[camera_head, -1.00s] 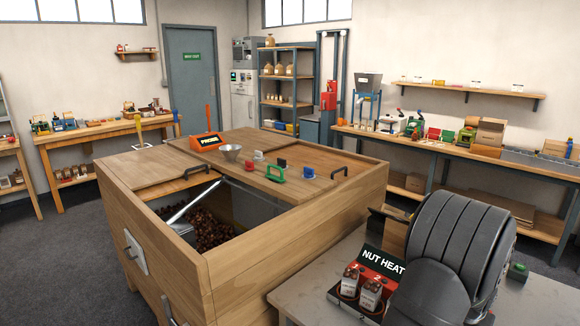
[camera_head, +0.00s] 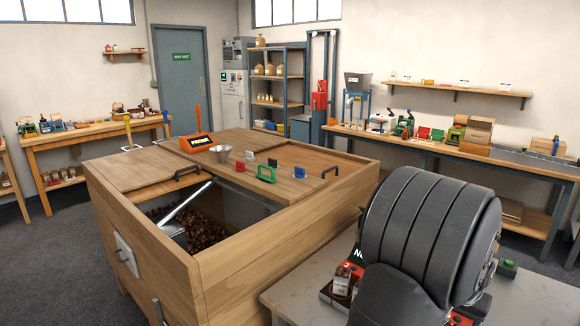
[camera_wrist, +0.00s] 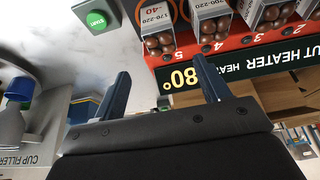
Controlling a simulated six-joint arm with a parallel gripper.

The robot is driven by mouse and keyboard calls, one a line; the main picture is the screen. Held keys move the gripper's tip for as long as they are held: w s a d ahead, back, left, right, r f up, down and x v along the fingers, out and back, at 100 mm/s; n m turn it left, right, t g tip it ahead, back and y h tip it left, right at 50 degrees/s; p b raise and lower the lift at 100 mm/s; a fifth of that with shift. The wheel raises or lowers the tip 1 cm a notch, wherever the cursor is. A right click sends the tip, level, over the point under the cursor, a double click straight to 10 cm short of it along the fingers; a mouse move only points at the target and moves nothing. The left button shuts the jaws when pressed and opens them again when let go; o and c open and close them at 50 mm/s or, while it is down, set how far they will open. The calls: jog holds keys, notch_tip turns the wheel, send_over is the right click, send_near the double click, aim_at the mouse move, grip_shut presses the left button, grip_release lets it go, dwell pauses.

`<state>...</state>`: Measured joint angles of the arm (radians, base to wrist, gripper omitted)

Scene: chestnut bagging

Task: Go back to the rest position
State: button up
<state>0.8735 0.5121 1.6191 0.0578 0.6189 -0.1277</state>
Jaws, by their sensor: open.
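My gripper (camera_wrist: 163,88) shows in the wrist view with its two dark blue fingers apart and nothing between them. The red nut heater (camera_wrist: 240,42) is upside down in that view, beyond the fingertips, with several bags of chestnuts (camera_wrist: 214,22) standing in its numbered places. In the head view my dark arm covers most of the nut heater (camera_head: 327,296); one chestnut bag (camera_head: 343,282) shows at its left. My gripper is hidden there.
A wooden chestnut bin (camera_head: 240,275) with a metal scoop (camera_head: 185,208) stands to the left. A green start button (camera_wrist: 96,20) and a cup filler (camera_wrist: 20,158) show in the wrist view. A workbench (camera_head: 440,147) runs along the back.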

jog(key=x, duration=1.2)
jog(key=shift+a, duration=0.1)
jog(key=shift+w+r, duration=0.1)
jog(key=shift+r, duration=0.1)
notch_tip(320, 180, up, 3)
jog(key=shift+r, duration=0.25)
jog(key=s+d+r, duration=0.3)
jog(key=s+r, duration=0.4)
jog(key=s, duration=0.4)
jog(key=s+a+f, duration=0.3)
jog(key=s+a, duration=0.6)
jog(key=s, duration=0.1)
jog(key=w+a+f, duration=0.2)
jog(key=w+f, duration=0.5)
jog(key=w, duration=0.4)
jog(key=shift+w+a+f, duration=0.2)
jog(key=shift+w, duration=0.2)
